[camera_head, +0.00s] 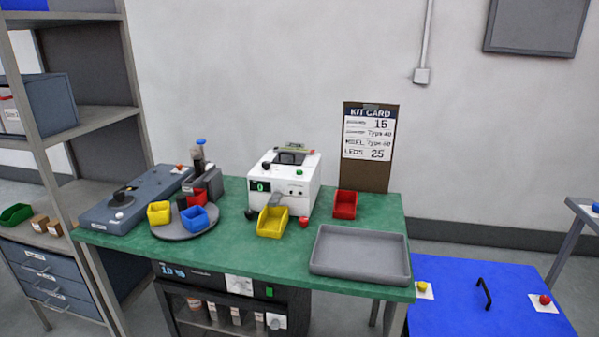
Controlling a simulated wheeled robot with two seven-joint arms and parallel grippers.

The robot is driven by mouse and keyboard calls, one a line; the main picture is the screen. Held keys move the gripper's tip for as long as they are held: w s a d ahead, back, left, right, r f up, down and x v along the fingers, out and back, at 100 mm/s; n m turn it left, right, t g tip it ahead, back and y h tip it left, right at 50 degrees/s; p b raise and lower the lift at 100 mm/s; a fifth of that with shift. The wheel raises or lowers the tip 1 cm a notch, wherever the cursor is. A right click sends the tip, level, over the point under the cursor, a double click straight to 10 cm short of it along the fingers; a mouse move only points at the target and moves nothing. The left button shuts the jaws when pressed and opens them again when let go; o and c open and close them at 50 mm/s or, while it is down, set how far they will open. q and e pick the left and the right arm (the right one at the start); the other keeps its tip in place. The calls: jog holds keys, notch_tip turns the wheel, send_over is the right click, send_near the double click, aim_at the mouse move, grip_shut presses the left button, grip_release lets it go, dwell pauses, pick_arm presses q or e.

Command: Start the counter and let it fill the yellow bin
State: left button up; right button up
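The counter is a white boxy machine (304,186) on the green bench, with a small dark display (261,186) showing a green 0. A yellow bin (272,222) stands at its front, below a grey chute (279,195). Whether the bin holds anything is too small to tell. A second, smaller yellow bin (159,213) sits on the round grey turntable (184,232) at the left, with a blue bin (194,218) and a red bin (196,199). Neither of my grippers is in view.
A red bin (345,204) stands right of the counter, before the kit card (369,147) reading 15 and 25. An empty grey tray (360,276) lies at the bench's front right. A grey-blue device (137,200) fills the left end. A blue surface (470,315) with buttons stands right.

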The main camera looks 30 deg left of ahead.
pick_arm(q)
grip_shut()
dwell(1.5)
